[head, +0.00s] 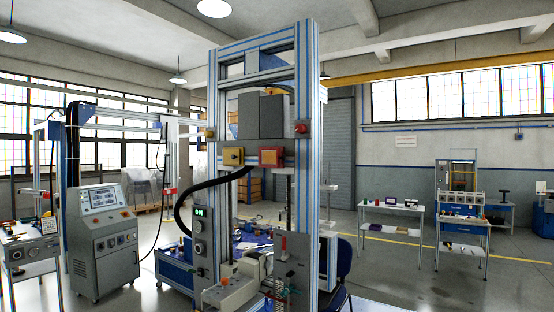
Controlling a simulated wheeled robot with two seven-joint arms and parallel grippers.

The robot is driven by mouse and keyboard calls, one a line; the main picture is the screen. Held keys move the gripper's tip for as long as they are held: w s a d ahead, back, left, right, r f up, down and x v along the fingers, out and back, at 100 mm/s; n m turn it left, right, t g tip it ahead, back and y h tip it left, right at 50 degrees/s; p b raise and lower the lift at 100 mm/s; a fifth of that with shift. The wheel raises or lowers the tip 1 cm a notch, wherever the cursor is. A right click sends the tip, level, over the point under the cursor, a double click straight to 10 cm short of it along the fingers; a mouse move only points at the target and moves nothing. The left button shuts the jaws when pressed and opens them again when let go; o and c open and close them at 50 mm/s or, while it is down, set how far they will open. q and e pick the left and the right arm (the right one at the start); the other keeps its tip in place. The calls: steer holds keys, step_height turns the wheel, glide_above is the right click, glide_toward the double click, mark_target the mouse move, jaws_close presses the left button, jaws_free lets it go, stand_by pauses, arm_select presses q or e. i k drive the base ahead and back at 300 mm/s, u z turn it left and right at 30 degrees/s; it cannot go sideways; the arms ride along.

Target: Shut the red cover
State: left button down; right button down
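A small red box-like cover (270,157) sits on the crossbar of the tall aluminium test frame (220,100), in the middle of the head view. It is small here, and I cannot tell whether it stands open or shut. A yellow box (233,157) is mounted just left of it. Neither of my grippers shows in this view.
A grey control console (103,240) stands at the left, beside a small table (30,245). A blue chair (343,262) is behind the frame's right post. White tables (392,209) stand at the right. Open floor (390,270) lies between frame and tables.

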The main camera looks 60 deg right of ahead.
mark_target(279, 158)
steer(key=z, duration=0.5)
steer(key=i, duration=0.95)
steer(key=z, duration=0.75)
